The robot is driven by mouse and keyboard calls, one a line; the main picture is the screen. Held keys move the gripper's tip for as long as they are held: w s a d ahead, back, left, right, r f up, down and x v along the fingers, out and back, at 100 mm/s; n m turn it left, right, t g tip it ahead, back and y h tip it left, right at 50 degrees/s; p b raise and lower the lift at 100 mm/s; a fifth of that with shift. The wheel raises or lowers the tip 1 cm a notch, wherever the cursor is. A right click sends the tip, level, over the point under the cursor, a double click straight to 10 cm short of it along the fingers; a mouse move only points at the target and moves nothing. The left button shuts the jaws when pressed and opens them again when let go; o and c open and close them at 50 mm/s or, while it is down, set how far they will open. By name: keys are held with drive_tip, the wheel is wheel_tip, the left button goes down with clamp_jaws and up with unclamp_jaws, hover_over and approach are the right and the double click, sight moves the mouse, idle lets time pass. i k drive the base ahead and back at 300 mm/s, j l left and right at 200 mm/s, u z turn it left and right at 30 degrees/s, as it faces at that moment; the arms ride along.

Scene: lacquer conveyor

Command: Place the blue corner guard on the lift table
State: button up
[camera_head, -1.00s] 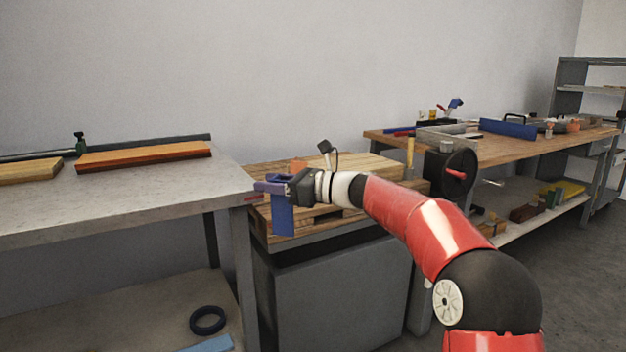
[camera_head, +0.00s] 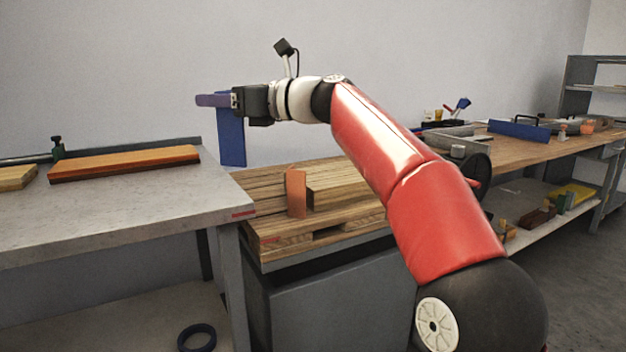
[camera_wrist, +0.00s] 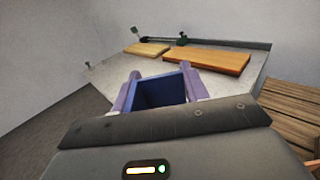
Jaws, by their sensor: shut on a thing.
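My gripper (camera_head: 214,100) is shut on the blue corner guard (camera_head: 231,137), which hangs upright below the fingers. It is held in the air above the gap between the grey worktop and the wooden pallet, apart from both. In the wrist view the guard (camera_wrist: 160,92) shows between the two purple fingers. The grey box-shaped unit (camera_head: 325,305), which looks like the lift table, carries the wooden pallet (camera_head: 285,238).
The grey worktop (camera_head: 120,205) at the left holds an orange-topped board (camera_head: 125,163) and a lighter board (camera_head: 14,178). Its front part is clear. A black ring (camera_head: 197,338) lies on the shelf below. A wooden bench (camera_head: 535,150) with tools stands at the right.

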sight(275, 193)
drive_tip(key=i, duration=1.15)
